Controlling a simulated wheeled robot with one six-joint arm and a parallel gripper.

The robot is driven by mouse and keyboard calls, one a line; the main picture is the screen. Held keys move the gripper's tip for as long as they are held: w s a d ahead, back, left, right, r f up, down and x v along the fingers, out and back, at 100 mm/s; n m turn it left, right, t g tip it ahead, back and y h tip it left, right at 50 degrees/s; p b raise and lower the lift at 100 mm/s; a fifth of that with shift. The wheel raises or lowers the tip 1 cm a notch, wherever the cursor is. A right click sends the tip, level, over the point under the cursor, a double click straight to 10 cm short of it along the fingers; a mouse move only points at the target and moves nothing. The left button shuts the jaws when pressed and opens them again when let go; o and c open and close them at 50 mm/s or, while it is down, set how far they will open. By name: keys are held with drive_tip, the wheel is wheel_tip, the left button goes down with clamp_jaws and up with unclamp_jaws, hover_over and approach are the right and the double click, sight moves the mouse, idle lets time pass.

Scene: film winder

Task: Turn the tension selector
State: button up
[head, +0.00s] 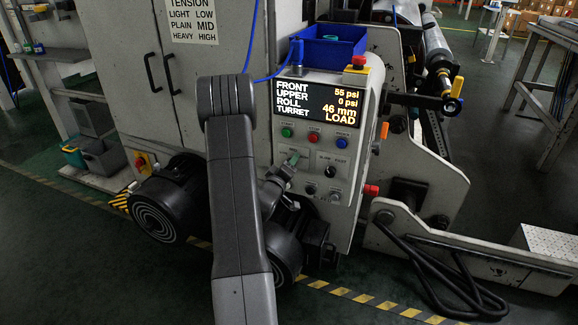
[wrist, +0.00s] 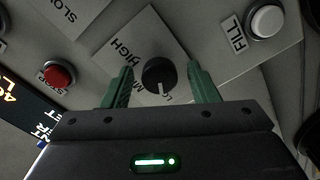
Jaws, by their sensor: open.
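The tension selector (wrist: 159,75) is a round black knob on a light plate with HIGH, MID and a partly hidden LO… label. Its white mark points down in the wrist view, towards the LO… label. My gripper (wrist: 161,72) is open, with one green finger on each side of the knob and a gap visible on both sides. In the head view my gripper (head: 290,161) is at the control panel (head: 343,180), and its fingers and wrist hide the knob there.
The panel's display (head: 318,103) reads front 55 psi, upper 0 psi, roll 46 mm, turret LOAD. A red stop button (wrist: 57,75) and a white FILL button (wrist: 266,21) flank the knob. A tension sign (head: 193,20) lists light low, plain mid, heavy high.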

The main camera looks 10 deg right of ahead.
drive_tip(key=shift+s, duration=0.1)
drive_tip(key=v, duration=1.3)
drive_tip(key=shift+s+a, duration=0.25)
drive_tip(key=shift+o, duration=0.6)
idle(1.3)
